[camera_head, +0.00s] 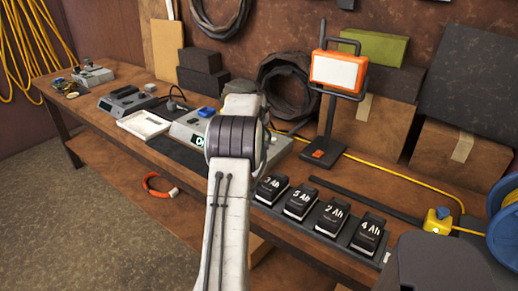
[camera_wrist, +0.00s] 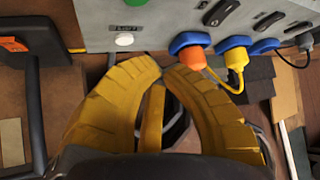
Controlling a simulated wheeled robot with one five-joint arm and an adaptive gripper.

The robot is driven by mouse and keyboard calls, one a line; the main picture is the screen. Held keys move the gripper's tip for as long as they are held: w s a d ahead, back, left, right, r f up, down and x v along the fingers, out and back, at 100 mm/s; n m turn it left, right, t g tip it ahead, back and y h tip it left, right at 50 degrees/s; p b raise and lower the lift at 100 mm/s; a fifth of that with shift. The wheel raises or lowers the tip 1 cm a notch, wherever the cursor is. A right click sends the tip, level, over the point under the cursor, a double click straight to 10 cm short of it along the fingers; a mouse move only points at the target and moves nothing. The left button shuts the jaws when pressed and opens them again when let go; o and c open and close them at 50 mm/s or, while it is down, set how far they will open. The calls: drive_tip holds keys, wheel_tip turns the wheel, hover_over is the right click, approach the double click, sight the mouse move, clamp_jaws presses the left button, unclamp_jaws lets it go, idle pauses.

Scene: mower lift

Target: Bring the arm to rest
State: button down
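My arm (camera_head: 232,190) rises from the bottom middle of the head view and bends at a dark ribbed joint above the workbench (camera_head: 385,190). Its far end is hidden behind that joint, so my gripper does not show there. In the wrist view my gripper (camera_wrist: 163,70) has two curved yellow ribbed fingers whose tips come together at the top. A narrow yellow strip shows between the fingers; I cannot tell what it is. No held object is evident.
Several black batteries (camera_head: 319,210) stand on the bench, right of my arm. A work lamp (camera_head: 338,71) stands behind them. A blue cable reel (camera_head: 505,222) is at the far right. In the wrist view, a grey panel (camera_wrist: 78,20) with blue sockets lies beyond the fingertips.

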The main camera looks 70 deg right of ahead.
idle(0.8)
drive_tip(key=w+a+r+n+t+y+p, duration=0.1)
drive_tip(key=w+a+r+n+t+y, duration=0.3)
drive_tip(key=w+a, duration=1.05)
drive_tip(key=w+a+r+n+g+p, duration=0.1)
drive_tip(key=w+a+r+n, duration=0.1)
drive_tip(key=a, duration=0.9)
drive_tip(key=w+a+r+n, duration=0.1)
drive_tip(key=w+a+r, duration=0.1)
drive_tip(key=a, duration=0.9)
drive_tip(key=s+a+n+y, duration=0.2)
drive_tip(key=a, duration=0.6)
drive_tip(key=s+a+n+y, duration=0.1)
drive_tip(key=s+a+n, duration=0.1)
drive_tip(key=a, duration=0.6)
drive_tip(key=s+a+f+n+g+y+p, duration=0.1)
drive_tip(key=s+a+f+n, duration=0.3)
drive_tip(key=s+a, duration=0.8)
drive_tip(key=shift+s+a+g+y+p, duration=0.3)
drive_tip(key=shift+y+p, duration=0.15)
drive_tip(key=shift+y, duration=0.05)
